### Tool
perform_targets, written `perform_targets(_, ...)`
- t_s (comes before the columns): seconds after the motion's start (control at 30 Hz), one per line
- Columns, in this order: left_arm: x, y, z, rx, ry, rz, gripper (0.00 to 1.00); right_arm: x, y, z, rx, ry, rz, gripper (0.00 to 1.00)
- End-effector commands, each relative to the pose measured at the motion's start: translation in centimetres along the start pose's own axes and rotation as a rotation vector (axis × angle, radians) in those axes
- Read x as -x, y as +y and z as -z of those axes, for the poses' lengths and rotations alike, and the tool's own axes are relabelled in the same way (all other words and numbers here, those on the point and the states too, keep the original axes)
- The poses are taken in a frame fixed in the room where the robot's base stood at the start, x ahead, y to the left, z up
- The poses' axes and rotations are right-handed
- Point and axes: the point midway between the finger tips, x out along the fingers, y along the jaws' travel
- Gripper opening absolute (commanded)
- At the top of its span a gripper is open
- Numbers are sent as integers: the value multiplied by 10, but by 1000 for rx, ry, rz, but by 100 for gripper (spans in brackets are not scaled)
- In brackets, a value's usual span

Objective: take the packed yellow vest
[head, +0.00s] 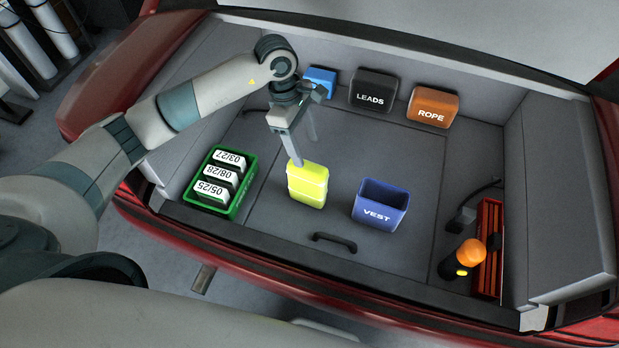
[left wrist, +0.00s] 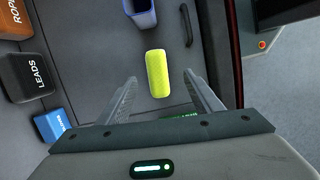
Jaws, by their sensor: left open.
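The packed yellow vest (head: 307,186) is a bright yellow block standing on the grey trunk floor, left of the blue VEST bin. It also shows in the left wrist view (left wrist: 157,74), ahead of and between the two fingers. My left gripper (head: 304,150) is open and above the vest, its fingers pointing down; in the head view one finger overlaps the vest's top edge. In the left wrist view the fingers (left wrist: 162,88) stand apart with nothing between their pads that I can make out. Contact with the vest cannot be told. My right gripper is not in view.
The blue VEST bin (head: 381,204) looks empty. A green crate (head: 238,205) holds several dated white packs. LEADS (head: 373,90), ROPE (head: 433,106) and blue (head: 320,82) boxes line the back.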

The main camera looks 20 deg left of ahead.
Motion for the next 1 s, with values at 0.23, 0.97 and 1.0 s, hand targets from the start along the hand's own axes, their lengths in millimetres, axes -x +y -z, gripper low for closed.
perform_targets(0.23,8,3,23,-4,88,6,59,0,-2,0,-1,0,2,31)
perform_targets(0.97,-57,2,26,-4,81,8,59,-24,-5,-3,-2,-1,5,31)
perform_targets(1.0,-64,2,27,-4,81,8,59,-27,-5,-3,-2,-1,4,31)
